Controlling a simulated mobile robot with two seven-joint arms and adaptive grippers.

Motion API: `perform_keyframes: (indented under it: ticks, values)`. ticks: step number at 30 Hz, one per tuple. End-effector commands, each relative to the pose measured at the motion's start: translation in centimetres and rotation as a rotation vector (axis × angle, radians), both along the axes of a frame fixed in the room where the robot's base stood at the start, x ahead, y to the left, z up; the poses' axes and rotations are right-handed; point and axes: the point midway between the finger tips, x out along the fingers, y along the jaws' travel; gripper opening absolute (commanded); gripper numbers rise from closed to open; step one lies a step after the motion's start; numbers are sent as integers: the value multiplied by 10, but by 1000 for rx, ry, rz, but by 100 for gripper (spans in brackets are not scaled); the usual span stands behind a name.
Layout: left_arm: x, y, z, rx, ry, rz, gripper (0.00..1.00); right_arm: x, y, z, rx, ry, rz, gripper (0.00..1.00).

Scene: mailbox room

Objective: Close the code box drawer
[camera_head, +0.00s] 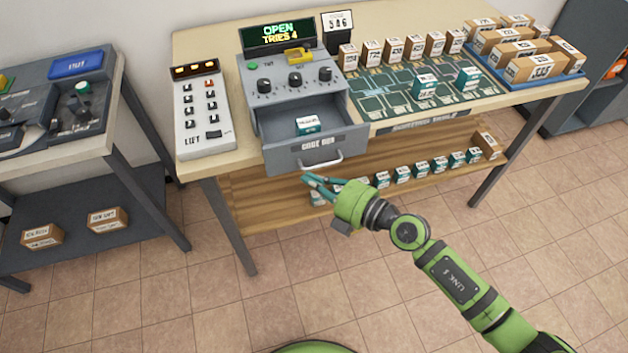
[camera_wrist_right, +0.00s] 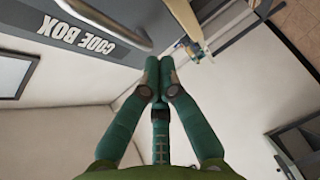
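The code box (camera_head: 292,78) is a grey box on the table with knobs and a lit display reading "OPEN TRIES 4". Its drawer (camera_head: 281,158) is pulled out, with a white and teal small box (camera_head: 307,124) inside. The drawer has a curved metal handle (camera_head: 321,163), which also shows at the top of the right wrist view (camera_wrist_right: 115,27). My right gripper (camera_head: 308,182) is just below and in front of the handle, apart from it as far as I can see. In the right wrist view its fingertips (camera_wrist_right: 158,70) are together with nothing between them. My left gripper is out of view.
A lift panel (camera_head: 202,108) stands left of the code box. A sorting board (camera_head: 415,85) with small boxes and a blue tray (camera_head: 570,66) of brown boxes are to the right. A lower shelf (camera_head: 262,205) holds several teal boxes. Open floor lies in front.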

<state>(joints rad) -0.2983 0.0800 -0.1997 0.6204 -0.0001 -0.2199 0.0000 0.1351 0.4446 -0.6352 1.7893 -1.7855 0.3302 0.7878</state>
Motion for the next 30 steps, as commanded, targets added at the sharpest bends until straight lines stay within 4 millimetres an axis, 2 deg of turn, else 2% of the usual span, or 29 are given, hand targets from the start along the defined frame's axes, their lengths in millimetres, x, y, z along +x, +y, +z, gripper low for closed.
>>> perform_keyframes:
  ticks: [7, 14, 21, 25, 30]
  values:
    - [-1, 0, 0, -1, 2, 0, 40, 6, 2, 1, 1, -1, -1, 0]
    - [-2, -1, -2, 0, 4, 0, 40, 53, 17, 0, 3, -3, -4, 0]
    - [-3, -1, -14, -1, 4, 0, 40, 103, 34, -2, 0, -1, -1, 0]
    - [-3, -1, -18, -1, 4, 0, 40, 117, 38, -1, -1, -1, 0, 0]
    - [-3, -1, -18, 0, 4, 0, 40, 121, 40, 0, 1, -1, 0, 0]
